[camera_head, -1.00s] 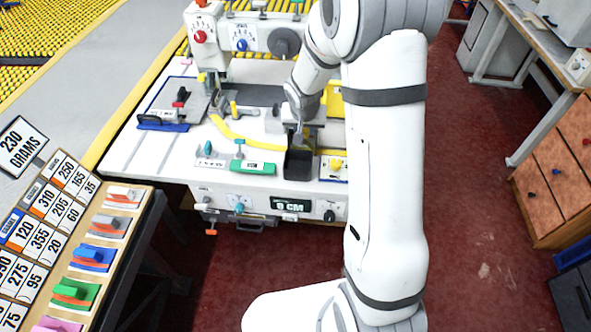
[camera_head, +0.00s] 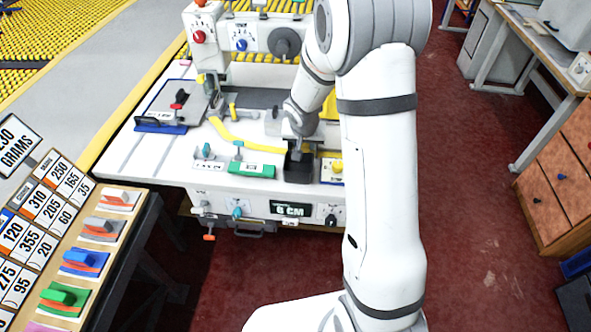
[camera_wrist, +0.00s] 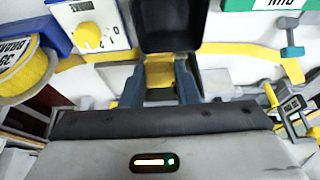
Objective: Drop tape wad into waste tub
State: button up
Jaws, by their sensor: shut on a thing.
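The yellow tape wad (camera_wrist: 160,72) sits between the two fingers of my gripper (camera_wrist: 160,82), which is shut on it. The dark waste tub (camera_head: 298,173) stands at the front edge of the white machine table. In the wrist view, the tub (camera_wrist: 170,28) lies just beyond the fingertips and the wad. In the head view my gripper (camera_head: 298,150) is right at the tub's back rim. Whether the wad is over the opening or touching the rim, I cannot tell. The wad is hidden in the head view.
A yellow strip (camera_head: 240,143) curves across the white table (camera_head: 160,160). A green block (camera_head: 251,170) is left of the tub, and a yellow-knobbed dial (camera_head: 336,166) is close on its right. The machine rises behind.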

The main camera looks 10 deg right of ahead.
jog(key=o, duration=1)
jog(key=d+v, duration=0.1)
jog(key=v, duration=0.6)
jog(key=shift+s+a+r, duration=0.2)
jog(key=shift+a+r, duration=0.2)
jog(key=shift+a, duration=0.15)
jog(key=s+r+n, duration=0.1)
jog(key=s+r, duration=0.3)
jog(key=s, duration=0.4)
jog(key=s+r+n+y, duration=0.1)
jog(key=s+r, duration=0.3)
jog(key=s, duration=0.5)
jog(key=s+r+n+g, duration=0.1)
jog(key=s+r, duration=0.3)
jog(key=s, duration=0.4)
jog(key=shift+s+d+n, duration=0.25)
jog(key=shift+s+n, duration=0.05)
